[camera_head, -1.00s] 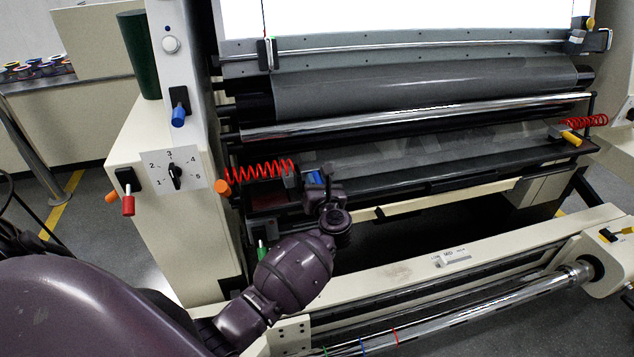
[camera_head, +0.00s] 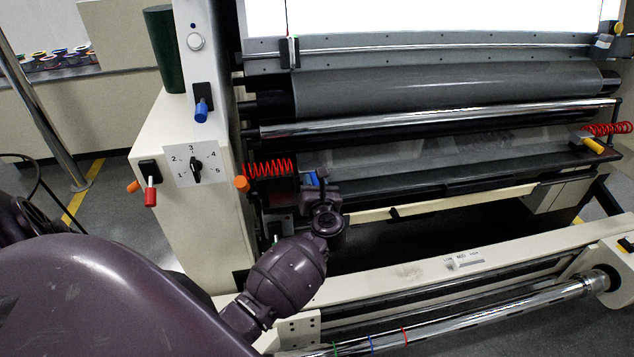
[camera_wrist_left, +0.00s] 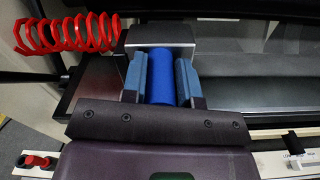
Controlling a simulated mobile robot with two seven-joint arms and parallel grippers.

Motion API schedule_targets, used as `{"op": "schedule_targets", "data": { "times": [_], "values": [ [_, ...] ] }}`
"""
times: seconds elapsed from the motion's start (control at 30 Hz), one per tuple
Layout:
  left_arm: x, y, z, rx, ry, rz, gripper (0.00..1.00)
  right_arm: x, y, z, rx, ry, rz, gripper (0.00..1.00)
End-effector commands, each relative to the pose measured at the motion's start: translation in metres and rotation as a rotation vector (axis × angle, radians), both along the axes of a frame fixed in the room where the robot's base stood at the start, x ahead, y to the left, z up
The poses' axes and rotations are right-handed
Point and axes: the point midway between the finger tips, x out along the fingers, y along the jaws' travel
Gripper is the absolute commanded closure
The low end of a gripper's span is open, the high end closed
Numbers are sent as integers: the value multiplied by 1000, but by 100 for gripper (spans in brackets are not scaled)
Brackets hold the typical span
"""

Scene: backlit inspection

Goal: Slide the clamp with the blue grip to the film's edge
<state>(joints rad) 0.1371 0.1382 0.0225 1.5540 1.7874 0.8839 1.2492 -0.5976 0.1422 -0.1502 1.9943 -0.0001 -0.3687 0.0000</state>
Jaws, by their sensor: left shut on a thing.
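My left gripper (camera_wrist_left: 161,80) is shut on the blue grip (camera_wrist_left: 162,62) of a clamp, with a blue-grey finger pad on each side of it. The clamp's grey metal block (camera_wrist_left: 160,35) shows beyond the grip in the left wrist view. In the head view the blue grip (camera_head: 311,179) shows only in part; my left gripper (camera_head: 318,188) and wrist hide much of the clamp. The clamp sits at the left end of the dark bed. The thin greyish film (camera_head: 430,152) spreads to its right. I cannot tell whether the clamp touches the film's edge. My right gripper is not in view.
A red coil spring (camera_head: 269,169) lies left of the clamp, with an orange knob (camera_head: 241,183) at its outer end. A yellow-gripped clamp (camera_head: 592,145) and another red spring (camera_head: 608,128) are at the right end. A chrome roller (camera_head: 430,115) runs above the bed.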

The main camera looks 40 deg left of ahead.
Motion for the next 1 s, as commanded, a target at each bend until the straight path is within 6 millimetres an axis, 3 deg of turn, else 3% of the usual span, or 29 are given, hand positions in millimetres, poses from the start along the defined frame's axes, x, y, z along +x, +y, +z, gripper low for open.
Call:
{"op": "schedule_targets", "data": {
  "times": [0.03, 0.17, 0.57, 1.0],
  "values": [
    [0, 0, -1, 0, 1, 1, 68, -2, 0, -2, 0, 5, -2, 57],
    [0, 0, -1, -1, 1, 1, 48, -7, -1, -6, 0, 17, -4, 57],
    [-5, -6, -1, -2, 1, -1, 47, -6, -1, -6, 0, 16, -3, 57],
    [-53, -61, -2, -4, 1, 1, 47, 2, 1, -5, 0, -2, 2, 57]
  ]
}}
